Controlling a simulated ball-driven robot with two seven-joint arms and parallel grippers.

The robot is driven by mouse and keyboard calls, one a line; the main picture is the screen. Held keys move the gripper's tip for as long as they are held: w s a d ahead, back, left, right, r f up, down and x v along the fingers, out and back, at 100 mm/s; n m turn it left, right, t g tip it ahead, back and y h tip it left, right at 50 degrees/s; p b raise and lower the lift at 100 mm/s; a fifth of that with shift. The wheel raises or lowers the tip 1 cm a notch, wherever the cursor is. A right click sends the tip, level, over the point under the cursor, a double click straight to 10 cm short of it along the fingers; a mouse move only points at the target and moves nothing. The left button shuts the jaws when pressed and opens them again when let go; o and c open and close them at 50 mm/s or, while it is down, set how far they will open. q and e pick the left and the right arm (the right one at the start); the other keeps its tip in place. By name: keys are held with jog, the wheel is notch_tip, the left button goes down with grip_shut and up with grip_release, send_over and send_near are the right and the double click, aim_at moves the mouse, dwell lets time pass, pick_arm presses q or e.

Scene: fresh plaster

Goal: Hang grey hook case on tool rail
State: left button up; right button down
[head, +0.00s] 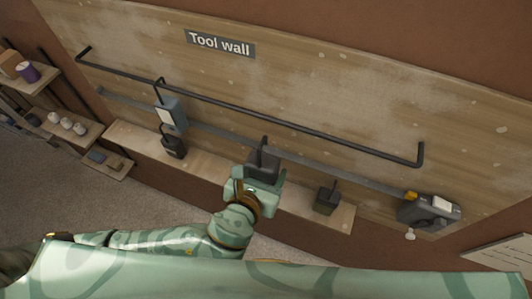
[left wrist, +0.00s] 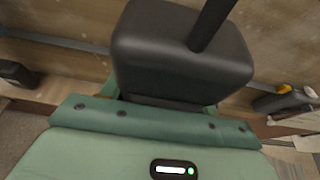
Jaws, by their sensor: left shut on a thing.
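The dark grey hook case (head: 263,163) is held upright in my left gripper (head: 257,180), in front of the wall near the middle of the head view. Its hook points up, and the hook's top shows below the black tool rail (head: 290,121), apart from it in the picture. In the left wrist view the case (left wrist: 180,55) fills the upper middle, with its dark hook stem rising out of frame. My left gripper (left wrist: 155,103) is shut on its lower part; the fingertips are largely hidden. My right gripper is not in view.
A blue-grey case (head: 170,113) hangs from the rail at left. Dark cases stand on the ledge at left (head: 173,147) and right (head: 326,200). A grey strip (head: 218,131) runs below the rail. A grey device (head: 428,211) is at far right. The rail's middle and right are free.

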pick_arm(q)
jog(key=shift+s+d+r, duration=0.1)
jog(key=shift+d, duration=0.05)
jog(key=w+d+b, duration=0.1)
jog(key=w, duration=0.1)
jog(key=w+d+b, duration=0.1)
jog(key=w+b, duration=0.1)
jog(key=w, duration=0.1)
jog(key=w+b, duration=0.2)
jog(key=w, duration=0.1)
jog(key=shift+w+d+f, duration=0.2)
jog(key=shift+w+d, duration=0.05)
jog(key=shift+d, duration=0.15)
jog(key=shift+f+b, duration=0.65)
jog(key=shift+f, duration=0.4)
jog(key=o, duration=1.2)
jog(key=shift+s, duration=0.1)
